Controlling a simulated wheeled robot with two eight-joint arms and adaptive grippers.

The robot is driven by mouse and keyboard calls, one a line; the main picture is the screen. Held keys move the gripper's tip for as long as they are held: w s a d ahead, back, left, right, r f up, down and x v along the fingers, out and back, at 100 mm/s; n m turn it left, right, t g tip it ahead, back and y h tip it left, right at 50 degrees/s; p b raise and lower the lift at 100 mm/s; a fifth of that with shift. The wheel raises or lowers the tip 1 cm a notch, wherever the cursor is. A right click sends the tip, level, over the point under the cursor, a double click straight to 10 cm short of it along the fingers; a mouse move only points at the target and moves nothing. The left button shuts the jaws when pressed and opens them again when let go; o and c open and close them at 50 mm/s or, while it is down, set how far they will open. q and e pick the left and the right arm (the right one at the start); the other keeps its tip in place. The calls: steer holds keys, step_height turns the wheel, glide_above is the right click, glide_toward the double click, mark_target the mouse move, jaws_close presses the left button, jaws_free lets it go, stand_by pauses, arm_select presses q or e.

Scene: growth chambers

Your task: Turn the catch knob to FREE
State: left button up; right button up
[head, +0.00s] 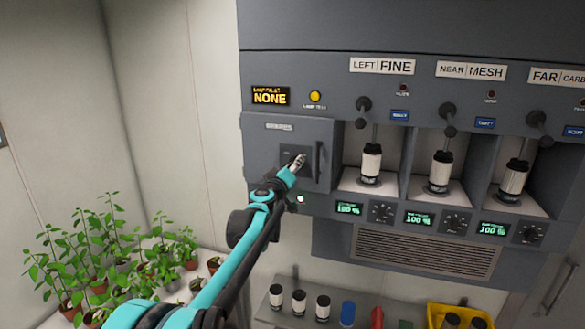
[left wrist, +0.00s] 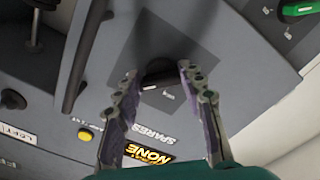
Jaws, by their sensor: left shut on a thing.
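The catch knob (left wrist: 158,80) is a dark round knob with a short white mark, set on a dark square plate (left wrist: 180,45) on the SPARES door. In the left wrist view it sits between my left fingertips, which are shut on it from both sides. The small lettering beside it is too blurred to read. In the head view my left gripper (head: 298,162) is at the plate (head: 287,149) and hides the knob. My right gripper is in neither view.
A vertical bar handle (head: 319,161) stands just right of the knob. Bays with white-and-black canisters (head: 371,165) lie further right. A yellow button (head: 315,96) and a NONE display (head: 270,96) are above. Potted plants (head: 100,255) stand lower left.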

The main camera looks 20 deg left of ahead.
arm_select(q)
steer(key=o, duration=0.9)
steer(key=shift+o, duration=1.3)
steer(key=shift+w+d+f, duration=0.1)
steer(key=s, duration=1.2)
steer(key=shift+a, duration=0.2)
